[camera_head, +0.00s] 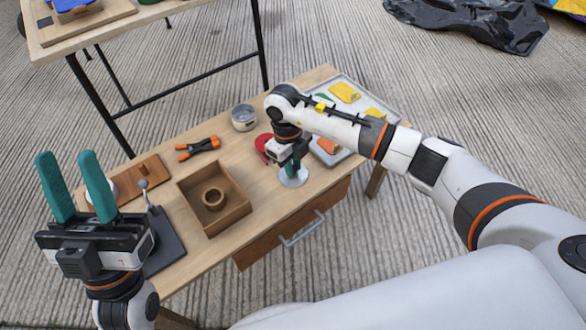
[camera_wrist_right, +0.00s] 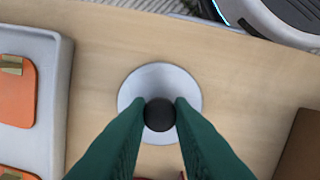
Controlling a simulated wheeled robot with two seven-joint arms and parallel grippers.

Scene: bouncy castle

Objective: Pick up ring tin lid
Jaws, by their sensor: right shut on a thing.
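The tin lid is a round, light grey disc with a dark round knob in its middle. In the right wrist view the lid (camera_wrist_right: 135,88) lies at the centre, and my right gripper (camera_wrist_right: 160,115) has its two green fingers closed on the knob. In the head view the lid (camera_head: 293,180) shows below my right gripper (camera_head: 292,168), near the table's front edge; I cannot tell whether it touches the table. My left gripper (camera_head: 78,187) is open and empty, fingers pointing up, left of the table.
On the table (camera_head: 262,207) are a wooden box (camera_head: 228,226) holding a ring, orange pliers (camera_head: 198,148), a tin (camera_head: 244,117), a red item (camera_head: 264,146) and a dark stand (camera_head: 165,245). A grey tray (camera_head: 349,158) with coloured pieces lies to the right. A second table (camera_head: 95,29) stands behind.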

